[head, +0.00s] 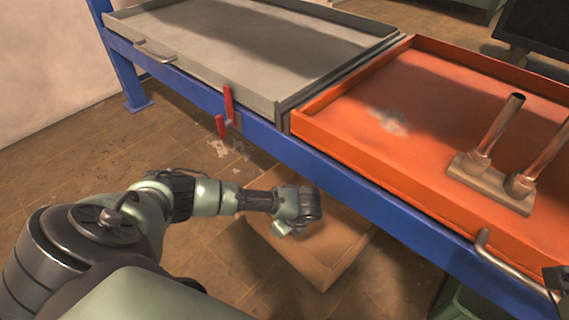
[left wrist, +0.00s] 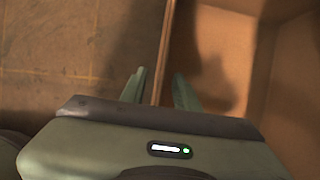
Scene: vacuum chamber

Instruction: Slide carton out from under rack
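The carton (head: 322,258) is a brown open box on the floor, partly under the blue rack (head: 330,178); the rack beam hides its far part. My left gripper (head: 290,228) is low at the carton's near left side in the head view. In the left wrist view the carton's inside (left wrist: 215,55) is on the right and its thin wall edge runs up the middle. My left gripper (left wrist: 160,85) is open, with one finger on each side of that wall and gaps beside it.
The rack holds a grey tray (head: 278,100) and an orange tray (head: 318,117) with metal pipes on a block (head: 490,185). A red clamp (head: 229,105) and a metal handle (head: 512,262) stick out at the front. The brown tiled floor (head: 110,155) left of the carton is clear.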

